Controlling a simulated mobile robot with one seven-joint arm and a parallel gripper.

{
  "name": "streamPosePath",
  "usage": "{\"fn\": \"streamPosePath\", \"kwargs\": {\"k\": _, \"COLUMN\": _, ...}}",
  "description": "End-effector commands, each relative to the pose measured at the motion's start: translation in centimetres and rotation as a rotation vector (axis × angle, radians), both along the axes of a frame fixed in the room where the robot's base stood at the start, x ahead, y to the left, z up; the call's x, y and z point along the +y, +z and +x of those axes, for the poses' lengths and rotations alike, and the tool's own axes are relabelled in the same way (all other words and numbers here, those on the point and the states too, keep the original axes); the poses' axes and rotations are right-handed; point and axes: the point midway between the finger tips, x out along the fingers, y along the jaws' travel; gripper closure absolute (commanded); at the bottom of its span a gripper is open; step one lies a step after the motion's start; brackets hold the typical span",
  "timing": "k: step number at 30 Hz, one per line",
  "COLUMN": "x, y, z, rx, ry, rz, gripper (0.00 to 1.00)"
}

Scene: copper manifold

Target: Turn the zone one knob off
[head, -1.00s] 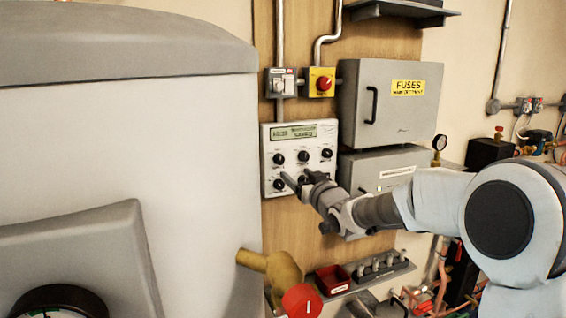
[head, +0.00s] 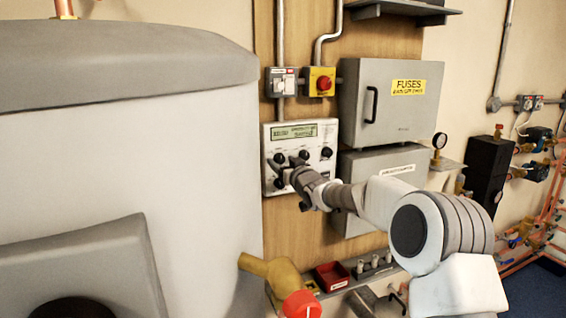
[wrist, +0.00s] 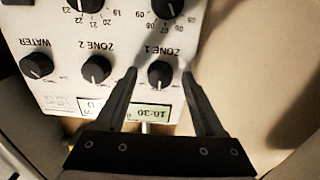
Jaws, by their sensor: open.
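The white control panel (head: 330,138) with two rows of black knobs is on the wooden board. The zone one knob (wrist: 160,75) is black and round; its label reads upside down in the wrist view. In the head view I take it to be the upper left knob (head: 280,158). My gripper (wrist: 160,71) is open, with one finger on each side of this knob. I cannot tell whether the fingers touch it. In the head view my gripper (head: 288,169) is at the panel's left part and hides some of the lower knobs.
Zone two (wrist: 97,69) and water (wrist: 36,65) knobs sit beside it. A large white tank (head: 130,150) stands close at left. The grey fuse box (head: 390,125) is right of the panel. A yellow and red switch (head: 320,82) is above.

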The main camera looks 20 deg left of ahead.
Motion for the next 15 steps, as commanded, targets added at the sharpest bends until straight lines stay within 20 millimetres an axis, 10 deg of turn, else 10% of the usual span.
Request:
{"fn": "streamPosePath", "kwargs": {"k": 6, "x": 0.02, "y": -0.03, "z": 0.00, "rx": 0.000, "ry": 0.000, "rz": 0.000, "gripper": 0.30}}
{"fn": "streamPosePath", "kwargs": {"k": 15, "x": 0.02, "y": -0.02, "z": -0.01, "rx": 0.000, "ry": 0.000, "rz": 0.000, "gripper": 0.83}}
